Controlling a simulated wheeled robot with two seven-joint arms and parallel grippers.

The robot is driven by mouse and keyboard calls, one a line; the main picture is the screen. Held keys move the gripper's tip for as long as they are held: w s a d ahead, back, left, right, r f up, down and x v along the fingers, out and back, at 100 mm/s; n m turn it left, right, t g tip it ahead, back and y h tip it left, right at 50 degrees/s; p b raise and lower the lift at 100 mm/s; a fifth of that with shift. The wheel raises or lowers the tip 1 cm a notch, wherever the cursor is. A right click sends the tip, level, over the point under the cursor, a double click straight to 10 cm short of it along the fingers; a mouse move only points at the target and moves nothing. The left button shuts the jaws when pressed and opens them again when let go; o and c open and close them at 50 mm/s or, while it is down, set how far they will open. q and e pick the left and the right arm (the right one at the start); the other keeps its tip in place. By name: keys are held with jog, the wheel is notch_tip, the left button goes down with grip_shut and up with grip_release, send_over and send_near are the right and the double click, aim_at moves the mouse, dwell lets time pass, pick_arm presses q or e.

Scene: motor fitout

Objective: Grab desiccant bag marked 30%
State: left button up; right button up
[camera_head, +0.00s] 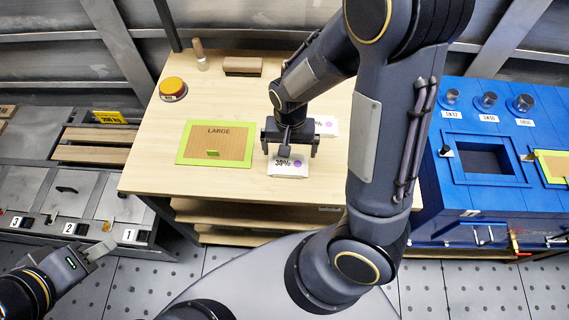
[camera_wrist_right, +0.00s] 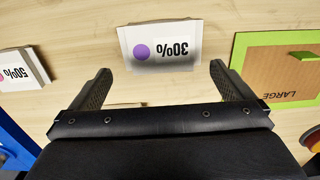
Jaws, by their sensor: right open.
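The desiccant bag marked 30% (camera_head: 287,166) is a white packet with a purple dot, flat on the wooden table (camera_head: 150,165). In the right wrist view the bag (camera_wrist_right: 160,45) lies beyond the fingertips, roughly centred between them. My right gripper (camera_head: 290,146) is open and empty above the table at the bag's far edge, and it partly covers the bag in the head view. Its two fingers show in the right wrist view (camera_wrist_right: 160,85). My left gripper (camera_head: 98,250) is at the lower left, away from the table; its jaw state is unclear.
A green-framed LARGE board (camera_head: 217,143) lies left of the 30% bag. An orange-topped round item (camera_head: 172,87) and blue cabinet (camera_head: 485,190) stand farther off.

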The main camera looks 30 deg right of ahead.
aim_at(288, 163)
jog(key=f, duration=0.5)
jog(key=shift+s+a+f, duration=0.25)
jog(key=shift+a+f, duration=0.05)
jog(key=shift+f, duration=0.05)
jog(key=c, duration=1)
jog(key=shift+r, duration=0.2)
